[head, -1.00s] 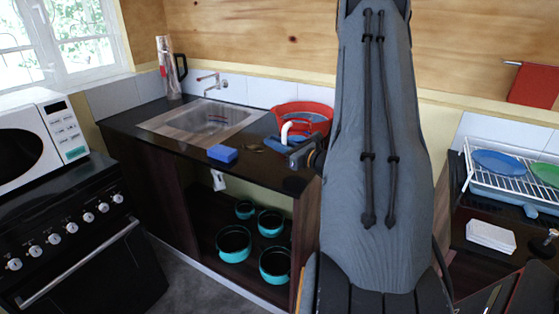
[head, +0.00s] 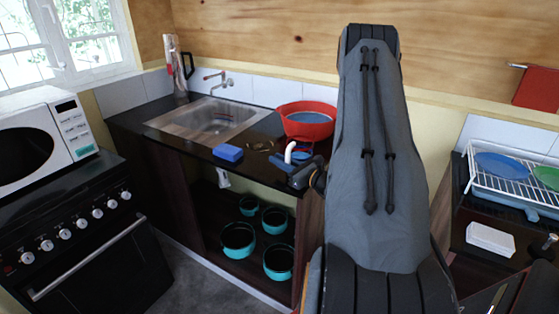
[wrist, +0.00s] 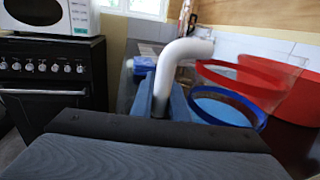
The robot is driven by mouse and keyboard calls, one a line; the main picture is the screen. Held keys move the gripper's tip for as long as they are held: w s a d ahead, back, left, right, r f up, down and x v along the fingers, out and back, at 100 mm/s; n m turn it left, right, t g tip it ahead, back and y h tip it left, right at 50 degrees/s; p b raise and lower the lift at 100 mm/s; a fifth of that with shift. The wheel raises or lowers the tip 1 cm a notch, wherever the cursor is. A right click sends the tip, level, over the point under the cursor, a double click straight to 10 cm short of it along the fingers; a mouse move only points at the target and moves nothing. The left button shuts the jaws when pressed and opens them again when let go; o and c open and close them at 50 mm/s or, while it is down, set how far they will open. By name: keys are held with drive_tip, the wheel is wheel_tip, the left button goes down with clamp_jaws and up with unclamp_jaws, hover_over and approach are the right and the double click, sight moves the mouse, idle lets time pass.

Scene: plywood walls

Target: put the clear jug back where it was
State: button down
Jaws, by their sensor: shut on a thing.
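My gripper (head: 298,174) is shut on the white bent handle of the clear jug (head: 303,155), near the counter's front right corner. In the wrist view the handle rises between my blue fingers (wrist: 160,103) and bends right towards the jug (wrist: 232,92). The jug's see-through body shows mainly by its red and blue rims. It looks upright. In the head view much of it is hidden by my gripper and arm. I cannot tell whether its bottom touches the counter.
A red basin (head: 306,132) stands behind the jug on the dark counter (head: 262,132). A blue sponge (head: 228,153) lies left of my gripper, by the front edge. The sink (head: 212,118) is farther left. Several teal pots (head: 238,238) stand on the shelf below.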

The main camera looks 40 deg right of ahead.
drive_tip(key=shift+f, duration=0.15)
drive_tip(key=c, duration=1.7)
unclamp_jaws()
